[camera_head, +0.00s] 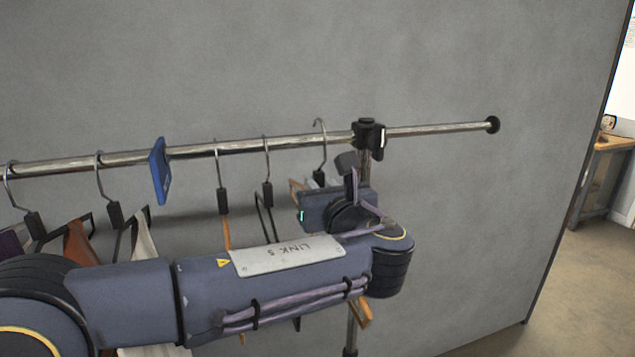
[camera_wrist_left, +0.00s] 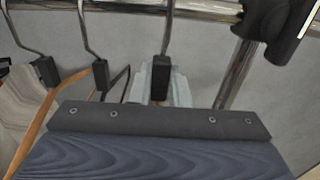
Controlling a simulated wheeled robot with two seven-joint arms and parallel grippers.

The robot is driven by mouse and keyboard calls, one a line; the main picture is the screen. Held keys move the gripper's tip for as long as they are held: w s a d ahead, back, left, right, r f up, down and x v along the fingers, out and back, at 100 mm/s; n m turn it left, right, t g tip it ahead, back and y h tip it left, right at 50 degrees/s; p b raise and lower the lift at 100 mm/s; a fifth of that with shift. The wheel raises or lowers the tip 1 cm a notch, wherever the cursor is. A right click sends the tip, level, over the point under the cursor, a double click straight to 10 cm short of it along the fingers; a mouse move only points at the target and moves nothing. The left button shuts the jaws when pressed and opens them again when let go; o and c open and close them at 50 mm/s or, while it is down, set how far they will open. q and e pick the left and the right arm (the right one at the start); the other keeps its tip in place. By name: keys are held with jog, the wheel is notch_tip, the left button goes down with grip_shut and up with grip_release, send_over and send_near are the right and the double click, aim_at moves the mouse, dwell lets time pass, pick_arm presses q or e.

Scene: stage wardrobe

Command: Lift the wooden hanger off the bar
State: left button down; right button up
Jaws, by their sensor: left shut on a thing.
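The wooden hanger (camera_head: 319,178) is the rightmost of those by the bar (camera_head: 225,147). It has a metal hook and a black neck, and a bit of wood shows low behind my arm. Its hook curve stands higher above the bar than the other hooks; whether it touches the bar I cannot tell. My left gripper (camera_wrist_left: 160,88) is shut on this hanger at its neck, with pale fingers either side in the left wrist view. My arm hides most of the hanger's body. My right gripper is not in view.
Two hangers (camera_head: 222,200) (camera_head: 267,193) hang close to the left. A blue divider (camera_head: 160,171) and hangers with garments (camera_head: 83,244) are further left. A black bar clamp on an upright post (camera_head: 368,135) stands just right. The bar beyond it is bare.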

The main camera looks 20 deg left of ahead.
aim_at(321, 186)
pick_arm(q)
jog(key=shift+v, duration=1.25)
jog(key=shift+s+d, duration=0.35)
jog(key=shift+s, duration=0.1)
jog(key=p+v, duration=0.9)
jog(key=v, duration=1.9)
jog(key=shift+s+d, duration=0.3)
